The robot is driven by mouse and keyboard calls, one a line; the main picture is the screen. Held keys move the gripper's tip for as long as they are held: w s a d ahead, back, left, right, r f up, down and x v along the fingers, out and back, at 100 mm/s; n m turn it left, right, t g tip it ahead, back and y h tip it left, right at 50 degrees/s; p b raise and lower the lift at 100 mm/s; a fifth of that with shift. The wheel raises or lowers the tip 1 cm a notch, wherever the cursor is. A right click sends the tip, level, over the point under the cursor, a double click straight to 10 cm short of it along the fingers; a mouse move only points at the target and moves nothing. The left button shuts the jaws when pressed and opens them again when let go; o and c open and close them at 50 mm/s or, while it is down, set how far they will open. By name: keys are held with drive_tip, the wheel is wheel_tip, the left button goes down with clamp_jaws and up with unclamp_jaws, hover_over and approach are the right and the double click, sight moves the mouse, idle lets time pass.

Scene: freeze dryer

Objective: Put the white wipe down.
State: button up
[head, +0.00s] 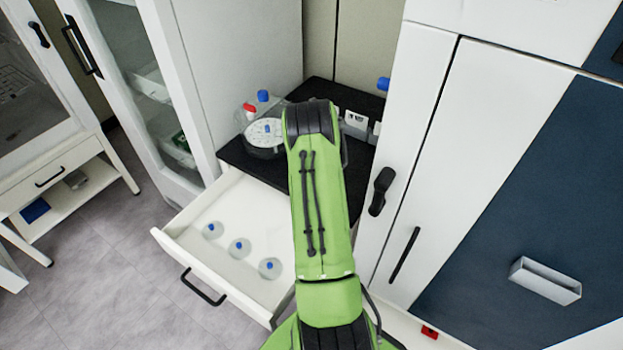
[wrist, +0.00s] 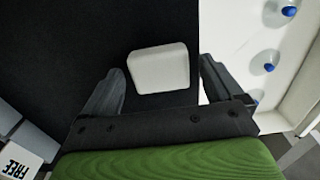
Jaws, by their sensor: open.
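The white wipe (wrist: 158,70) is a small, rounded white block in the wrist view, seen against the black countertop (wrist: 60,50). My gripper (wrist: 163,66) is open, with one finger on each side of the wipe. There is a small gap at the left finger and a slightly wider one at the right. The wipe appears to lie on the countertop near its edge. In the head view my green arm hides both the wipe and the gripper.
An open white drawer (head: 190,240) below the counter holds several clear round flasks with blue caps (head: 239,246). A round device (head: 264,134) and bottles with red and blue caps stand on the counter's left. Tall white cabinets (head: 420,120) flank the counter.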

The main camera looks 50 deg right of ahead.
wheel_tip(320, 180, up, 12)
drive_tip(key=p, duration=0.2)
drive_tip(key=a+r+t, duration=0.3)
drive_tip(key=a+r, duration=1.4)
drive_tip(key=a, duration=0.5)
drive_tip(key=s+a+m+t, duration=0.1)
drive_tip(key=s+a+t, duration=0.1)
drive_tip(key=s+a, duration=1.3)
drive_tip(key=shift+s+r+t, duration=0.3)
drive_tip(key=shift+s+r, duration=0.05)
drive_tip(key=shift+s, duration=0.6)
drive_tip(key=shift+a, duration=0.1)
drive_tip(key=shift+o, duration=0.7)
